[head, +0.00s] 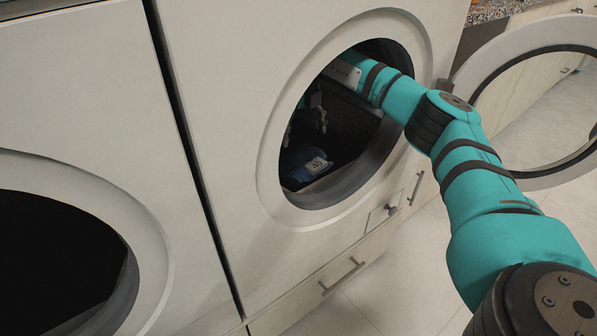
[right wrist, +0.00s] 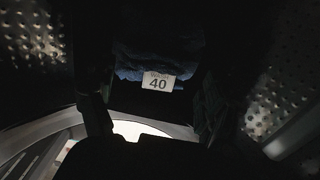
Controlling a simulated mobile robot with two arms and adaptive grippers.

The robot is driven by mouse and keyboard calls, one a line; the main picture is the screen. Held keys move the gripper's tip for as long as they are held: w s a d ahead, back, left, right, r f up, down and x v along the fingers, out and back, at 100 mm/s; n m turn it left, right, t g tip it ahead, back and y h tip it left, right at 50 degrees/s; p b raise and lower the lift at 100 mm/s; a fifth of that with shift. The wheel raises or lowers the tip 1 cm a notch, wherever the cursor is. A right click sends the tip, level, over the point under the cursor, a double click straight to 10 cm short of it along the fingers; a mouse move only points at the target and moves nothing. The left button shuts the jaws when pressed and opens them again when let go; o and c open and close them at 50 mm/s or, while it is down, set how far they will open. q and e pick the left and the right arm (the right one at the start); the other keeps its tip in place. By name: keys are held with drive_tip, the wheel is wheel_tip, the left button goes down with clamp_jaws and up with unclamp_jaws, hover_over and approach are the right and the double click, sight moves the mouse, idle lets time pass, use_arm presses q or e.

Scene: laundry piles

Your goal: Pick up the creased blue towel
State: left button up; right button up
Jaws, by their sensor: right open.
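The blue towel (head: 304,163) lies crumpled at the bottom of the washing machine drum, near the door opening. It has a white tag reading 40. In the right wrist view the towel (right wrist: 135,55) is dark, with its tag at its edge, between and beyond the fingers. My right arm reaches through the round opening. My right gripper (head: 318,118) is inside the drum, above the towel, open and empty. In the right wrist view its fingers (right wrist: 153,112) stand apart on either side of the tag. Shadow hides much of the towel. My left gripper is not in view.
A second machine (head: 150,235) with a dark opening stands at the left. Perforated drum walls (right wrist: 275,100) lie on both sides of the gripper.

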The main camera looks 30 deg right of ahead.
sight(302, 151)
drive_tip(key=f+b, duration=0.1)
drive_tip(key=f, duration=0.2)
drive_tip(key=f+b, duration=0.2)
drive_tip(key=f, duration=0.1)
drive_tip(key=shift+s+a+f, duration=0.1)
drive_tip(key=shift+s+a, duration=0.05)
drive_tip(key=shift+s, duration=0.05)
drive_tip(key=c, duration=1.4)
drive_tip(key=shift+o, duration=0.2)
